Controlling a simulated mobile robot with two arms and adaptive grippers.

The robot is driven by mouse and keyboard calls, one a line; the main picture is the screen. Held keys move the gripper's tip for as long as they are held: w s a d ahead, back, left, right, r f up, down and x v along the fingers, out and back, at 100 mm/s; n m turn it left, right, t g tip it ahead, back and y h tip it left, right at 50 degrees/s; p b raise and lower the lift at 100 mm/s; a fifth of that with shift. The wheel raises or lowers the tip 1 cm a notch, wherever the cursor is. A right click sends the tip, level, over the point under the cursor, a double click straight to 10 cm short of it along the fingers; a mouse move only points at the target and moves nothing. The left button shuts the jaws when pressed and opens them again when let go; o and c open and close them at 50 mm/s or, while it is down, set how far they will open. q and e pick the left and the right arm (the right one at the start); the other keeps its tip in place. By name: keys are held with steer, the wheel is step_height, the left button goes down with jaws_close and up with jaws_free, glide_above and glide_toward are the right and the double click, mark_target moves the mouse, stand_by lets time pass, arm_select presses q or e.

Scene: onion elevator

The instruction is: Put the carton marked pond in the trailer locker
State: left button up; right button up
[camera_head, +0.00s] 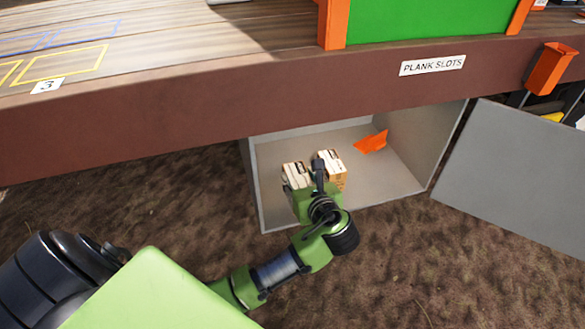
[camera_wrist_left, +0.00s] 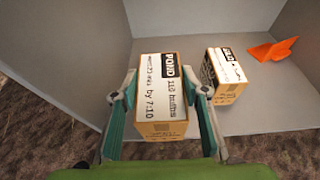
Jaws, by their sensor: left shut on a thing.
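The carton marked POND (camera_wrist_left: 168,88) is a small cardboard box with a white printed label. It also shows in the head view (camera_head: 295,173), partly hidden by the gripper. My left gripper (camera_wrist_left: 163,100) is shut on it, one finger along each side; it also shows in the head view (camera_head: 305,184). The carton is at the open front of the grey trailer locker (camera_head: 405,181), over its left part. I cannot tell whether it touches the locker floor. The locker shows around the carton in the left wrist view (camera_wrist_left: 80,50). My right gripper is in neither view.
A second labelled carton (camera_wrist_left: 225,72) stands in the locker, right of the POND carton with a gap between. An orange piece (camera_wrist_left: 272,48) lies farther back. The locker door (camera_head: 515,170) hangs open at right. The trailer's brown side beam (camera_head: 200,125) runs above the opening.

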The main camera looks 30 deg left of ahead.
arm_select(q)
steer(key=w+a+b, duration=0.3)
steer(key=w+a, duration=0.5)
steer(key=a, duration=0.2)
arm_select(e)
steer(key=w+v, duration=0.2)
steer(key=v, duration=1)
arm_select(q)
steer(key=f+b, duration=0.1)
steer(key=f, duration=0.1)
steer(key=f+b, duration=0.1)
steer(key=f, duration=0.4)
steer(key=shift+s+d+b, duration=0.1)
steer(key=shift+d+b, duration=0.3)
steer(key=shift+a+r, duration=0.1)
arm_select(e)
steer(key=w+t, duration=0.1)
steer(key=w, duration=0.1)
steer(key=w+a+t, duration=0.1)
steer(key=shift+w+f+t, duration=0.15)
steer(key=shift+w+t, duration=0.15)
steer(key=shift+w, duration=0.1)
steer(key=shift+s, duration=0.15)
arm_select(q)
steer(key=o, duration=1.5)
steer(key=shift+f, duration=0.2)
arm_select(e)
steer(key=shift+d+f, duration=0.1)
